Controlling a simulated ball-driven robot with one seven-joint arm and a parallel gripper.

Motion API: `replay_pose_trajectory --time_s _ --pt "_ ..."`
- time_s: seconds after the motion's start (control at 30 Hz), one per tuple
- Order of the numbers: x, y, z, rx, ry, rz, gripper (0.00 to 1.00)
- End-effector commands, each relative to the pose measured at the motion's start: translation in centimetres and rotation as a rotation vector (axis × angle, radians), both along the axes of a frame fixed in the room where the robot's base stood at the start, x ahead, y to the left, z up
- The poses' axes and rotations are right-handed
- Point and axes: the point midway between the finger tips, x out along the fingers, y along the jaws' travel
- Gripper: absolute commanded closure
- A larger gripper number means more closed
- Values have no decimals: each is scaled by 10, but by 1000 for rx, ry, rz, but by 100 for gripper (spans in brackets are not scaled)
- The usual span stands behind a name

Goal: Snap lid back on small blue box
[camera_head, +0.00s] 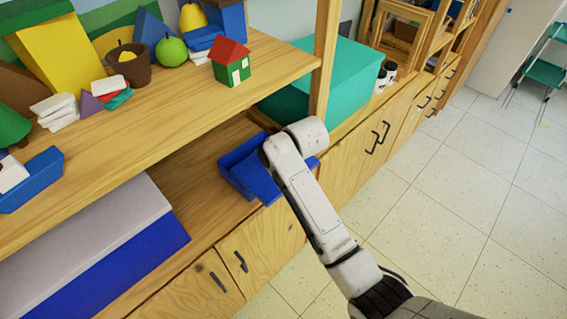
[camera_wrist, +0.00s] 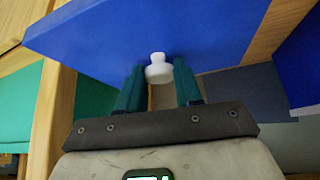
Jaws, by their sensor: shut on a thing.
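The small blue box (camera_head: 236,172) stands open on the lower shelf in the head view, its inside partly in sight and its right side hidden behind my arm. The blue lid (camera_wrist: 150,30) fills the upper part of the wrist view as a flat panel with a white knob (camera_wrist: 158,70). My gripper (camera_wrist: 158,80) is shut on this knob, with one green finger on each side. In the head view my gripper is hidden behind my arm; a blue edge, probably the lid (camera_head: 312,162), shows right of the arm. Contact between lid and box cannot be told.
A long blue box with a grey top (camera_head: 95,235) lies on the lower shelf at left. A teal box (camera_head: 340,75) stands behind a wooden post (camera_head: 325,60). The upper shelf (camera_head: 150,115) holds toy blocks, a toy house (camera_head: 231,64) and fruit.

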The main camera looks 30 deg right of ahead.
Motion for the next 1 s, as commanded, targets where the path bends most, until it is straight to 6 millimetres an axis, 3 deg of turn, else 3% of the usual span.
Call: replay_pose_trajectory --time_s 1.0 --pt "86 28 -2 0 -2 1 97"
